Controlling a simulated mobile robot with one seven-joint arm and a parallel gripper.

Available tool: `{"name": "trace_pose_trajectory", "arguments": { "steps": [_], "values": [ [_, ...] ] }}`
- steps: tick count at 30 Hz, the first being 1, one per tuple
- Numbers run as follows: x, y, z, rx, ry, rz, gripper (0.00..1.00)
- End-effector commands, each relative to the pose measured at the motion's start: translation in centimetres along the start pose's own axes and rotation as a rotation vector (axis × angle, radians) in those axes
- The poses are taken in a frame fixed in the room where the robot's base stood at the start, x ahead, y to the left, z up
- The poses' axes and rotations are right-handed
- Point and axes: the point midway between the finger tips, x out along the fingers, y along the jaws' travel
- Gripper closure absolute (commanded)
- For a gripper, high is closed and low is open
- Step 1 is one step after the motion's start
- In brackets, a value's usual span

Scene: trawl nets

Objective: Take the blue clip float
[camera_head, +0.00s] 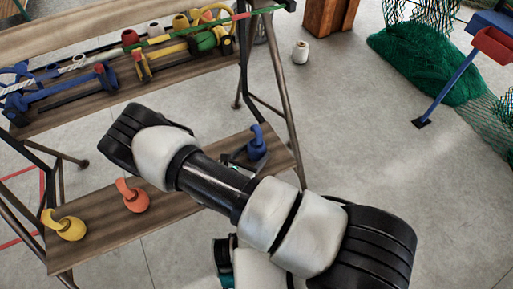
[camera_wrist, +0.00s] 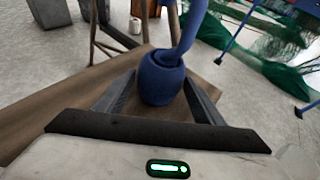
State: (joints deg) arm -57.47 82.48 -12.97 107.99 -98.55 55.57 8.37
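The blue clip float (camera_head: 257,142) stands near the right end of the low wooden bench in the head view, with a round body and a bent neck. In the wrist view the blue clip float (camera_wrist: 161,80) is upright between the tips of my gripper (camera_wrist: 160,88). The two fingers are spread, one on each side of its round body. I cannot tell whether either finger touches it. In the head view my gripper (camera_head: 238,163) is partly hidden behind my arm, just left of the float.
An orange clip float (camera_head: 134,197) and a yellow one (camera_head: 68,226) stand further left on the low bench (camera_head: 170,222). A higher wooden shelf (camera_head: 125,95) holds blue, yellow and green gear. A metal frame leg (camera_head: 287,90) rises behind the float. Open floor lies right.

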Motion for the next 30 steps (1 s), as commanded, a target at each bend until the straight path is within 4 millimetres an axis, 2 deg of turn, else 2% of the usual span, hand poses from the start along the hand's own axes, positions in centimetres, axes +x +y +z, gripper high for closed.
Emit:
{"name": "trace_pose_trajectory", "arguments": {
  "steps": [1,5,14,24,30],
  "values": [
    [0.0,0.0,0.0,0.000,0.000,0.000,0.47],
    [0.0,0.0,0.0,0.000,0.000,0.000,0.69],
    [-0.3,0.0,0.6,0.002,-0.001,0.001,0.69],
    [-2.7,-0.4,6.6,0.004,-0.002,0.001,0.69],
    [-3.7,-0.7,8.8,0.001,-0.001,0.000,0.69]
  ]
}}
